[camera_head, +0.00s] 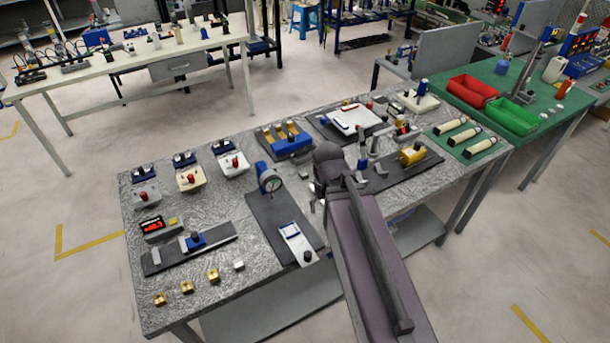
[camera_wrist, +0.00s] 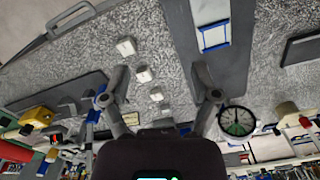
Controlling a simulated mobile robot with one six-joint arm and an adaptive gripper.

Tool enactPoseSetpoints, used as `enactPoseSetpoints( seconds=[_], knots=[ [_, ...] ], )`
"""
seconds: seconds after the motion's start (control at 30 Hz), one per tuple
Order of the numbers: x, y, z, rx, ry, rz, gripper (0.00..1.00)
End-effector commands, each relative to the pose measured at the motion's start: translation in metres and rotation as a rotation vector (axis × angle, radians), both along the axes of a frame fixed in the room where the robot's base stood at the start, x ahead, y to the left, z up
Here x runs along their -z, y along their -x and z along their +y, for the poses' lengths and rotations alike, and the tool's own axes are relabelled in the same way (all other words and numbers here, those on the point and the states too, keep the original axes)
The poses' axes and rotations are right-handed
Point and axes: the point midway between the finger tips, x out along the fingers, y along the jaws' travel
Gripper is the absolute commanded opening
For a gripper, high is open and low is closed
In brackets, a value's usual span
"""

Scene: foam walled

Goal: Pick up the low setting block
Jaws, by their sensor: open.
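In the wrist view several small pale metal blocks stand in a row on the silvery foil-like surface. One block (camera_wrist: 126,47) is at the far end of the row, a second block (camera_wrist: 144,73) lies between my fingertips in the picture, and a third block (camera_wrist: 156,93) is closer to my palm. I cannot tell from their tops which one is the low setting block. My gripper (camera_wrist: 161,72) is open and empty, with its fingers on either side of the row. In the head view my arm hides most of this spot.
A dark mat (camera_head: 262,217) with a dial gauge (camera_head: 268,178) lies left of my gripper. Another dark mat (camera_head: 376,184) with a gold fixture (camera_head: 412,155) lies to its right. The gauge (camera_wrist: 237,120) is close to one finger in the wrist view. Gold blocks (camera_head: 187,287) sit at the front left.

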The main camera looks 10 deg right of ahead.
Motion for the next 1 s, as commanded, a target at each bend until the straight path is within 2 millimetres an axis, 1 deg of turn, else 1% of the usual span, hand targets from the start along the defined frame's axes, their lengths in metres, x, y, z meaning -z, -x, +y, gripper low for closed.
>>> enactPoseSetpoints(
  seconds=[0.17, 0.27, 0.37, 0.4, 0.47, 0.5, 0.57, 0.6, 0.7, 0.8, 0.83, 0.9, 1.0],
  knots=[
    [0.001, -0.028, 0.0, -0.023, 0.0, 0.0, 0.83],
    [0.003, -0.056, 0.001, -0.053, 0.0, 0.0, 0.83],
    [0.004, -0.091, 0.004, -0.093, 0.0, 0.0, 0.83],
    [0.005, -0.107, 0.004, -0.11, 0.0, 0.0, 0.83],
    [0.006, -0.132, 0.004, -0.136, -0.001, 0.0, 0.83],
    [0.007, -0.148, 0.004, -0.154, -0.001, 0.0, 0.83],
    [0.008, -0.173, 0.003, -0.181, -0.001, 0.0, 0.83],
    [0.009, -0.188, 0.003, -0.199, -0.001, 0.0, 0.83],
    [0.01, -0.223, 0.003, -0.24, -0.001, 0.0, 0.83],
    [0.011, -0.25, 0.002, -0.273, -0.001, 0.0, 0.83],
    [0.011, -0.256, 0.002, -0.28, -0.001, 0.0, 0.83],
    [0.012, -0.268, 0.002, -0.296, -0.001, 0.0, 0.83],
    [0.012, -0.276, 0.001, -0.309, -0.001, 0.0, 0.83]
  ],
)
